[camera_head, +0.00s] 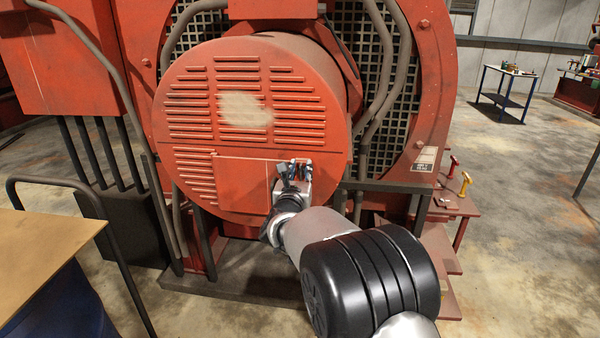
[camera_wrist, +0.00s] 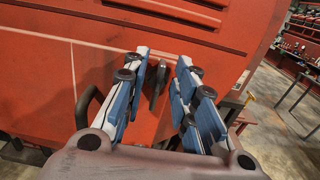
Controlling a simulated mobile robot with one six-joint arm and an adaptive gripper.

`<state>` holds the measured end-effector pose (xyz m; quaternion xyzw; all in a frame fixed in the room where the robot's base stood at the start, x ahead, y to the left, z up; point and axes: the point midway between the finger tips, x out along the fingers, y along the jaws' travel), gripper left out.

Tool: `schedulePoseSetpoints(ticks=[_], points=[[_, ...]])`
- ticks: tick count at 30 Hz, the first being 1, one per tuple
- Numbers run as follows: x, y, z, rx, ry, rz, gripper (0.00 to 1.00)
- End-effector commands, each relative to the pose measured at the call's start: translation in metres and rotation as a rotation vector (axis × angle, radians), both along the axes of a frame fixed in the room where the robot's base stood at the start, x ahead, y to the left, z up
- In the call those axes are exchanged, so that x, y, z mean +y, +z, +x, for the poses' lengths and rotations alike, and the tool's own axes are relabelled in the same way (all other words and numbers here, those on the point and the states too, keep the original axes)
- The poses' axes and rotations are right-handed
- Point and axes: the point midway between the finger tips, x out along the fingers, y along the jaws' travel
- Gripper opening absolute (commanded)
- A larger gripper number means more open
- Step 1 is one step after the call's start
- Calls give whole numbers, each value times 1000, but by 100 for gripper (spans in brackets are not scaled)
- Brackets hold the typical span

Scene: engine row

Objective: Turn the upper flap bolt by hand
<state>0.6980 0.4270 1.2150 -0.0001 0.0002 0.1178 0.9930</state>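A red round cover (camera_head: 240,120) with louvre slots faces me, and a pale line marks the edge of a flap (camera_head: 235,180) low on it. My gripper (camera_head: 294,168) is at the flap's upper right area. In the wrist view my gripper (camera_wrist: 163,62) is open, with a blue-padded finger on each side of a small dark upright bolt (camera_wrist: 157,84) on the red face. Gaps show between the bolt and both fingers. I cannot tell from the wrist view whether this is the upper bolt. In the head view my gripper hides it.
A dark curved bar (camera_wrist: 86,106) shows left of the fingers. A wooden-topped table (camera_head: 40,250) stands at front left. A red stand (camera_head: 455,205) with red and yellow handles is at right. Open floor lies farther right.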

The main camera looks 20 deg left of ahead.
Motion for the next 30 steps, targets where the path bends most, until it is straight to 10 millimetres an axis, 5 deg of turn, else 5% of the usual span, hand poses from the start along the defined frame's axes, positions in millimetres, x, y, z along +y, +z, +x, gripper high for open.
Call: schedulePoseSetpoints(ticks=[13, 30], points=[[0, 0, 0, -1, 0, 0, 0], [1, -1, 0, -9, 0, -33, 0]])
